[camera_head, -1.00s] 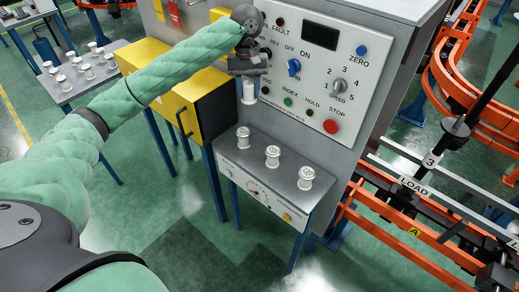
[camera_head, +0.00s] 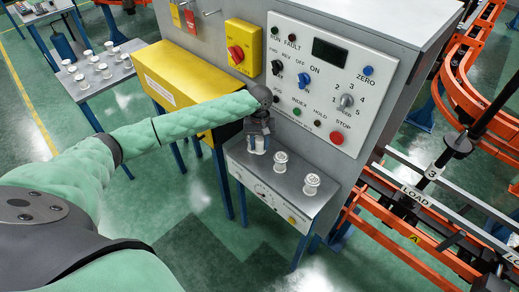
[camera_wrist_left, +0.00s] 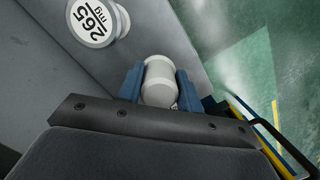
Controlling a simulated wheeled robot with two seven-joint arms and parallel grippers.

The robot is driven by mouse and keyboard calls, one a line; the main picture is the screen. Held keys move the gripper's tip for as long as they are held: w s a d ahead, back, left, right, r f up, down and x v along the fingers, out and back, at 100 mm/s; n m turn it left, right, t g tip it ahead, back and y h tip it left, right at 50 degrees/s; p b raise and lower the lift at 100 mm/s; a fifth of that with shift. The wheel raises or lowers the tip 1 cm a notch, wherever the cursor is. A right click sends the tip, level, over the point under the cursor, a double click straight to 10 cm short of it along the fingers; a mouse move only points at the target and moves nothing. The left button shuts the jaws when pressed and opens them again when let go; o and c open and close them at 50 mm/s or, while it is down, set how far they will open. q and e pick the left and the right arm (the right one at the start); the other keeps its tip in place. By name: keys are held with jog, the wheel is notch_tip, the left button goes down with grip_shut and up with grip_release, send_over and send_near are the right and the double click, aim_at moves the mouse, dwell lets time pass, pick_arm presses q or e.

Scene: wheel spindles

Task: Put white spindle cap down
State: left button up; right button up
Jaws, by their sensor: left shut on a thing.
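My left gripper (camera_head: 258,143) is shut on a white spindle cap (camera_head: 259,147) over the left end of the grey shelf (camera_head: 290,196). In the left wrist view the held cap (camera_wrist_left: 158,82) sits between the two blue fingers. I cannot tell whether its lower end touches the shelf. Two other white caps stand upright on the shelf, one in the middle (camera_head: 281,162) and one to the right (camera_head: 312,184). My gripper may hide another cap at the left end.
The control panel (camera_head: 320,80) rises right behind the shelf. A yellow box (camera_head: 175,85) stands to the left. Several white caps stand on a grey table (camera_head: 85,85) at the far left. Orange rails (camera_head: 400,240) lie to the right.

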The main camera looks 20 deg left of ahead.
pick_arm(q)
jog(key=shift+f, duration=0.95)
notch_tip(320, 180, down, 3)
jog(key=shift+r+p, duration=0.15)
jog(key=shift+p, duration=0.65)
jog(key=shift+f, duration=0.45)
pick_arm(e)
jog(key=s, duration=0.3)
jog(key=s+d, duration=0.1)
jog(key=shift+s+f, duration=0.35)
jog(key=shift+f, duration=0.05)
jog(key=shift+w+r, duration=0.1)
pick_arm(q)
jog(key=o, duration=1)
pick_arm(e)
jog(key=shift+f, duration=0.2)
